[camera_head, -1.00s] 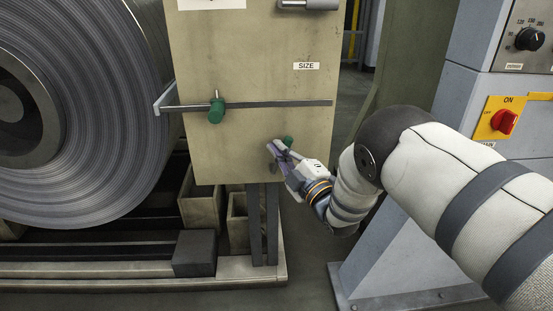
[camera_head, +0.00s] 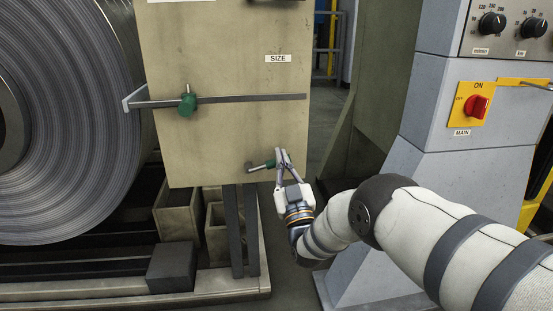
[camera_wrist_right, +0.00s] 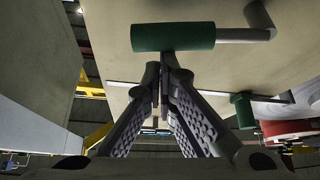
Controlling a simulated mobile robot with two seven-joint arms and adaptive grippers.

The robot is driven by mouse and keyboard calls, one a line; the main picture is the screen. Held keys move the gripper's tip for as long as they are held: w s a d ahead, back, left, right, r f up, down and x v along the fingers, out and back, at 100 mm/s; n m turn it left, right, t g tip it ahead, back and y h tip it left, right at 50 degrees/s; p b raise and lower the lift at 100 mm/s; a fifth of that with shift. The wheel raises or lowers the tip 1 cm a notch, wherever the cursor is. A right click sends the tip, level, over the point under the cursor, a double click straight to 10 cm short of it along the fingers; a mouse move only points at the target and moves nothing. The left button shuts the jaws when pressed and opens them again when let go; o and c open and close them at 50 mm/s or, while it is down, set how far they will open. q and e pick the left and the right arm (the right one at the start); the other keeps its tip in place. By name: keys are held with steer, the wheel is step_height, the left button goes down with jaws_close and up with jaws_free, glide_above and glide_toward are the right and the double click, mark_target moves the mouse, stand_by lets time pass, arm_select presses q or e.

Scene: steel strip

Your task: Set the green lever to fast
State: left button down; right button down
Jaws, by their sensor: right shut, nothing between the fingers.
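The green lever shows low on the beige panel in the head view, with a short grey arm and a green grip (camera_head: 270,164) pointing right and slightly up. In the right wrist view the grip (camera_wrist_right: 172,37) lies across the top, with its grey arm to the right. My right gripper (camera_head: 283,153) is shut and empty, its fingers at the grip's right end and hiding part of it. In the wrist view its fingertips are just below the grip; I cannot tell if they touch. No "fast" mark is readable. My left gripper is out of view.
A second green handle (camera_head: 187,104) sits on a horizontal bar above the lever, below the SIZE label (camera_head: 278,58). A large steel coil (camera_head: 80,120) stands at left. A grey cabinet with a red MAIN switch (camera_head: 477,107) stands at right.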

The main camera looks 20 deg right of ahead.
arm_select(q)
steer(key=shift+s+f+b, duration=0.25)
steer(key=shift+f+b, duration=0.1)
steer(key=shift+b, duration=0.05)
arm_select(e)
steer(key=shift+s+d+f+m+h, duration=0.1)
steer(key=shift+d+f+m+h, duration=0.1)
steer(key=shift+f+m+h, duration=0.3)
steer(key=shift+s+d+f+m+h, duration=0.15)
steer(key=shift+f+m+h, duration=0.15)
steer(key=shift+f+m, duration=0.3)
steer(key=shift+w, duration=0.1)
